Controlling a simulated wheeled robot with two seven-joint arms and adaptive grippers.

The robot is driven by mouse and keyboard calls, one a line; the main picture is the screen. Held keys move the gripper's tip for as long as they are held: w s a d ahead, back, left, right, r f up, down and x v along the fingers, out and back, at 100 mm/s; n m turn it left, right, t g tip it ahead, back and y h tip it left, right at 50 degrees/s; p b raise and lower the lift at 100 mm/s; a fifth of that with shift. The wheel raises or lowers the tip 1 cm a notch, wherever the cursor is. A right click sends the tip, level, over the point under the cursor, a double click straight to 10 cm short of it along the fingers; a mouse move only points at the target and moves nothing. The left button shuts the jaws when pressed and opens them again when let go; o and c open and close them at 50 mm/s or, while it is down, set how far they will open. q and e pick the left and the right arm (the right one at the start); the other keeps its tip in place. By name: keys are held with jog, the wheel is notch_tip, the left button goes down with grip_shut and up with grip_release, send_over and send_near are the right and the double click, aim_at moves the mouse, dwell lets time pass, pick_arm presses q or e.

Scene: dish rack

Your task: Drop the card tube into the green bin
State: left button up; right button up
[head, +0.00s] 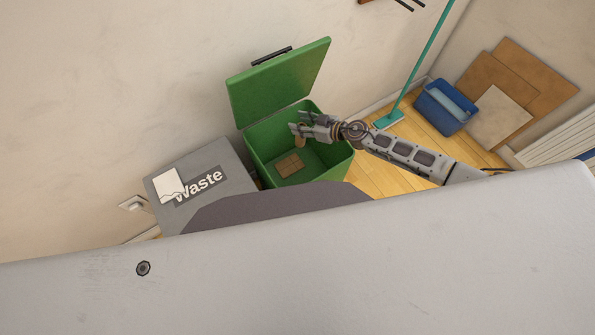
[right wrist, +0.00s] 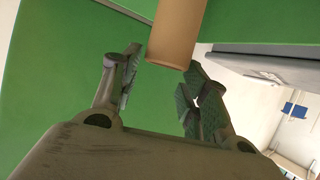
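The card tube (right wrist: 178,28) is a plain tan cylinder. In the right wrist view its near end lies between and just beyond my right fingertips (right wrist: 163,62), with a narrow gap at the left finger. In the head view the tube (head: 301,140) shows just below my right gripper (head: 297,121), over the green bin (head: 262,158). The right fingers stand apart and do not look clamped on the tube. The bin's lid (head: 280,85) is raised, and a brown cardboard piece (head: 289,165) lies inside. My left gripper is not in view.
A grey box (head: 215,177) marked "Waste" stands left of the bin. A blue tub (head: 445,107), a green broom (head: 388,120) and brown boards (head: 535,85) are at the right. A large pale surface fills the foreground.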

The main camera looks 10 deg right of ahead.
jog(key=shift+o, duration=1.1)
jog(key=shift+v, duration=1.3)
jog(key=v, duration=0.9)
jog(key=shift+r, duration=0.2)
jog(key=shift+s+d, duration=0.1)
